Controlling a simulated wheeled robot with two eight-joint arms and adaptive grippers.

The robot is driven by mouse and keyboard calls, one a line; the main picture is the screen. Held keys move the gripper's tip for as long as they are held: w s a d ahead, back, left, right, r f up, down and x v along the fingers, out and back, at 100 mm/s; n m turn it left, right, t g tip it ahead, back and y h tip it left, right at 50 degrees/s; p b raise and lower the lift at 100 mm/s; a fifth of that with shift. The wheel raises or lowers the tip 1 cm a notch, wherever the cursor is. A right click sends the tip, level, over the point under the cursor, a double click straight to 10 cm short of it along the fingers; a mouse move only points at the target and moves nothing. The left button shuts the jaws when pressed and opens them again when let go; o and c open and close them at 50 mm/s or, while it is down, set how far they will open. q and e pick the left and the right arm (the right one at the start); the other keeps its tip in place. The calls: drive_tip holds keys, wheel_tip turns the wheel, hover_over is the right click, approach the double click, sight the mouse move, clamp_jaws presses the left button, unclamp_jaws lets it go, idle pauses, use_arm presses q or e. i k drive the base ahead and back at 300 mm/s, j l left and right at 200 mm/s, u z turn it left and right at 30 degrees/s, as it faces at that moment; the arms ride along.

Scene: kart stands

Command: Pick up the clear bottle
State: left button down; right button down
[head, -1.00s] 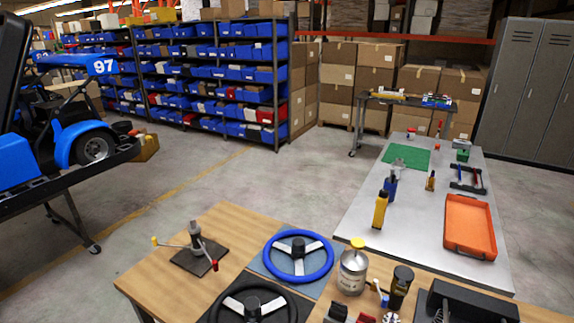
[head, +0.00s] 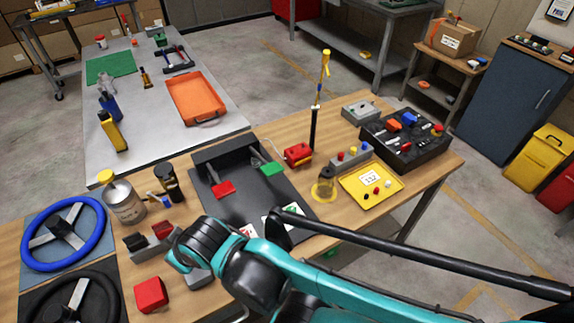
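A small see-through bottle-like container (head: 324,183) with a brownish tint stands upright on a yellow round base on the wooden table, left of the yellow tray. A pale, translucent bottle shape (head: 107,83) stands on the grey table, behind the blue bottle; it is small and blurred. I cannot tell for sure which is the clear bottle. One of my arms, teal and black, reaches in from the bottom right over the front of the wooden table. No gripper fingers can be made out on it. My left gripper is not in view.
An orange tray (head: 196,97) and a yellow bottle (head: 113,131) are on the grey table.

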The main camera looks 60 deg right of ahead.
sight(325, 178)
drive_tip(key=z, duration=2.5)
drive_tip(key=i+l+u, duration=0.1)
drive_tip(key=i+l, duration=0.15)
drive_tip(key=i+l+u, duration=0.15)
drive_tip(key=l, duration=0.35)
drive_tip(key=i+l+u, duration=0.1)
drive_tip(key=i+l, duration=0.15)
drive_tip(key=l, duration=0.15)
